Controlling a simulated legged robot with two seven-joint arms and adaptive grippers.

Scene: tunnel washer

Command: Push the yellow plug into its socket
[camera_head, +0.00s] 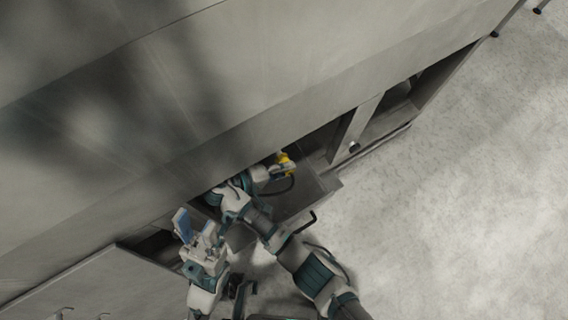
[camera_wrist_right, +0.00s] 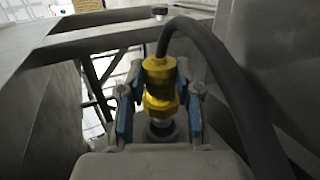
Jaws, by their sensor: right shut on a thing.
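The yellow plug (camera_head: 284,160) is in the opening along the machine's lower side in the head view. In the right wrist view the yellow plug (camera_wrist_right: 160,84) stands between the blue-padded fingers of my right gripper (camera_wrist_right: 160,100), which is shut on it. My right gripper also shows in the head view (camera_head: 278,168). A black cable (camera_wrist_right: 215,75) arches from the plug to the right.
The large grey machine casing (camera_head: 220,90) fills the upper left. An open panel (camera_head: 100,285) lies at the lower left. Grey walls stand close on both sides in the wrist view. A frame post (camera_head: 352,130) stands right of the plug. The floor (camera_head: 470,210) at right is clear.

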